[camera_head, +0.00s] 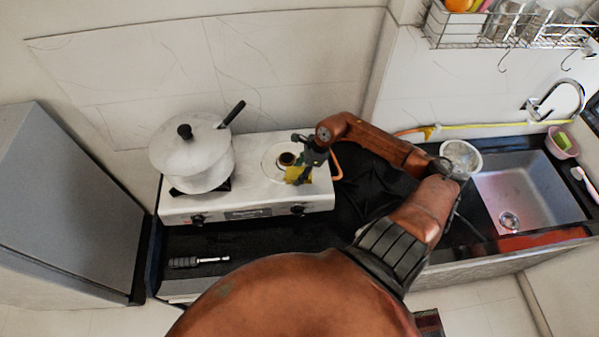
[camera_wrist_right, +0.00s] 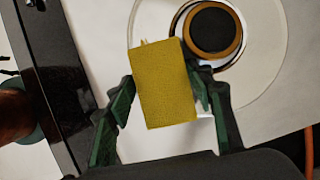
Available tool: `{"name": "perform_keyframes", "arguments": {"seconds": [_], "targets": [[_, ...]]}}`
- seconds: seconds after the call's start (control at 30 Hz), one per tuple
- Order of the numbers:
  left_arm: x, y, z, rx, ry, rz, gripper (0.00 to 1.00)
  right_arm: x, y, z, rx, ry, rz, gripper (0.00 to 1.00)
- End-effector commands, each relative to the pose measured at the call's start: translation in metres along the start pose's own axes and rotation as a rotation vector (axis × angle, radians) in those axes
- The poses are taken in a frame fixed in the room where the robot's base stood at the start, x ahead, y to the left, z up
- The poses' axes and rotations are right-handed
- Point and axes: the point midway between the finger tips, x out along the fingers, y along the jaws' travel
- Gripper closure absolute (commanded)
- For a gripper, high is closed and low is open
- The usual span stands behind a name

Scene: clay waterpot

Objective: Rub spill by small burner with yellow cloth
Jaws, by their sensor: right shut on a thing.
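The yellow cloth (camera_head: 297,175) is held by my right gripper (camera_head: 304,171), over the right side of the white stove. In the right wrist view the cloth (camera_wrist_right: 163,83) sits between the green fingers of the right gripper (camera_wrist_right: 165,115), which are shut on it. The small burner (camera_head: 287,159) is just beside the cloth; its dark cap with an orange ring also shows in the right wrist view (camera_wrist_right: 212,30). I cannot make out a spill; the gripper and cloth cover part of the burner plate. I cannot tell whether the cloth touches the stove. My left gripper is not in view.
A lidded white pot (camera_head: 192,160) stands on the stove's (camera_head: 245,200) left burner, its black handle pointing up right. A dark tool (camera_head: 198,261) lies on the counter in front. A white bowl (camera_head: 461,158) and the sink (camera_head: 525,190) are at the right. An orange hose runs beside the stove.

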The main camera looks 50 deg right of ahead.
Motion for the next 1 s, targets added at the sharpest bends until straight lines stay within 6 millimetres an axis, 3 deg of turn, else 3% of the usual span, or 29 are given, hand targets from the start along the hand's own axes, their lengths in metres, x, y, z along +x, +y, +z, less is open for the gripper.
{"name": "perform_keyframes", "arguments": {"seconds": [0.33,1.0], "targets": [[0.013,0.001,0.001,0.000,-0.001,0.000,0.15,0.016,0.004,0.034,-0.012,-0.011,0.002,0.71],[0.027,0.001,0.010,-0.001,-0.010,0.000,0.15,0.029,0.007,0.068,-0.006,-0.008,-0.002,0.71]]}}
